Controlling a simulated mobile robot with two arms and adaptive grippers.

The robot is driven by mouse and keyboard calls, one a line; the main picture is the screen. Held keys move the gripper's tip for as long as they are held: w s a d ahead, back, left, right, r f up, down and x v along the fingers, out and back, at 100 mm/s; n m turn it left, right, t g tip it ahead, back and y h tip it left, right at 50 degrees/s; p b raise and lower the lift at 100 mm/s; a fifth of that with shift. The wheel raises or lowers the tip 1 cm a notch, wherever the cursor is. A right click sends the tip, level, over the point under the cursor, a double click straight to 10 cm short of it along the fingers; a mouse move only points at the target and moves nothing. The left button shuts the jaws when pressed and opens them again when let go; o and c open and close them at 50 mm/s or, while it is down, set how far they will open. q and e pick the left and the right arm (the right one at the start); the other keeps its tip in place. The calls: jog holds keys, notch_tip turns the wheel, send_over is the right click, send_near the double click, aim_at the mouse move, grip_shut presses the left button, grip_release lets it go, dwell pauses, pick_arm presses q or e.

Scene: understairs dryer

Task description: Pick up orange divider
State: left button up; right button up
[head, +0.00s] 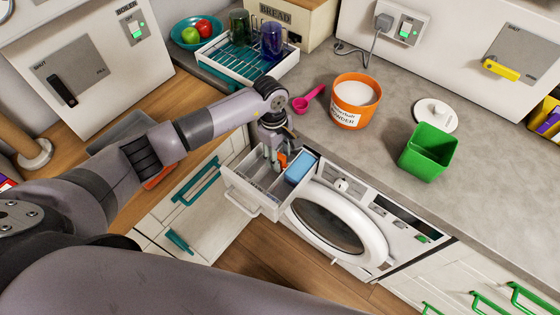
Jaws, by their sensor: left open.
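The orange divider (283,160) shows as a small orange piece standing in the open white drawer (242,195) of the dryer. My left gripper (275,158) points down into this drawer, right at the divider. It is open, with its fingers close beside the orange piece; I cannot tell whether they touch it. Part of the divider is hidden by the gripper and the drawer wall. A blue block (300,167) sits in the compartment to the right. My right gripper is not in view.
The dryer (340,225) stands under the grey counter. On the counter are an orange powder tub (352,117), a pink scoop (308,99), a green bin (428,151), a white lid (435,115) and a dish rack (235,72). Teal-handled cabinets (197,180) stand left of the drawer.

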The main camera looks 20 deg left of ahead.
pick_arm(q)
grip_shut()
dwell(0.5)
jog(key=shift+r, duration=0.15)
